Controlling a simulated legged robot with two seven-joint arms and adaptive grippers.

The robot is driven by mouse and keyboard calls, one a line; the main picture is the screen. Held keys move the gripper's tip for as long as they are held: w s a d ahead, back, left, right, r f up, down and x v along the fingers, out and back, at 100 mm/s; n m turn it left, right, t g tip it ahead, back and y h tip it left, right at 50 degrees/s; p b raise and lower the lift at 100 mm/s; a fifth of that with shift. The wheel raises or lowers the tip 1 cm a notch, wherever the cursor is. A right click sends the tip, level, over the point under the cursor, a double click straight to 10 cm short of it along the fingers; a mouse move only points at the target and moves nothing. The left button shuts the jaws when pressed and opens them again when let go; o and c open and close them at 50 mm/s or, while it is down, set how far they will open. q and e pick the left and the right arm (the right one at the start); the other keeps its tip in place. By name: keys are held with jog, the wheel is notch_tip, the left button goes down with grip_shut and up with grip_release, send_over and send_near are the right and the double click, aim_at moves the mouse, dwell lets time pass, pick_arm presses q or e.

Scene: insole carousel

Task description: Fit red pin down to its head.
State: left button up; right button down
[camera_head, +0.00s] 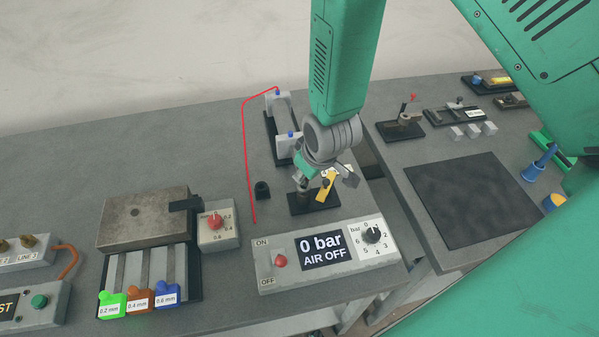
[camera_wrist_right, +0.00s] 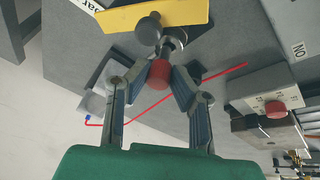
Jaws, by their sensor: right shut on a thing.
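The red pin (camera_wrist_right: 158,75) shows in the right wrist view as a red cylindrical head between my right gripper's fingertips (camera_wrist_right: 157,82). The fingers are shut on it. Just beyond it is a metal fitting (camera_wrist_right: 175,40), with a yellow plate (camera_wrist_right: 180,12) and a dark round knob (camera_wrist_right: 148,30) close by. I cannot tell how deep the pin's shank sits. In the head view my right gripper (camera_head: 308,175) points down over a small black base (camera_head: 316,207) beside the yellow plate (camera_head: 325,188); the pin is hidden there. My left gripper is not in view.
The air control box (camera_head: 280,276), reading 0 bar, AIR OFF, stands in front of the black base. A red hose (camera_head: 246,150) and a black cylinder (camera_head: 262,190) lie to the left. A metal block (camera_head: 145,215) is farther left.

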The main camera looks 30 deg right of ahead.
jog(key=shift+a, duration=0.25)
jog(key=shift+d+f, duration=0.1)
jog(key=shift+d, duration=0.2)
jog(key=shift+a, duration=0.85)
jog(key=shift+s+d+p, duration=0.1)
jog(key=shift+d+p, duration=0.2)
jog(key=shift+d, duration=0.85)
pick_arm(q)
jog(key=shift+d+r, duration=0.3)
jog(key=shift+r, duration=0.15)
pick_arm(e)
jog(key=shift+a, duration=0.45)
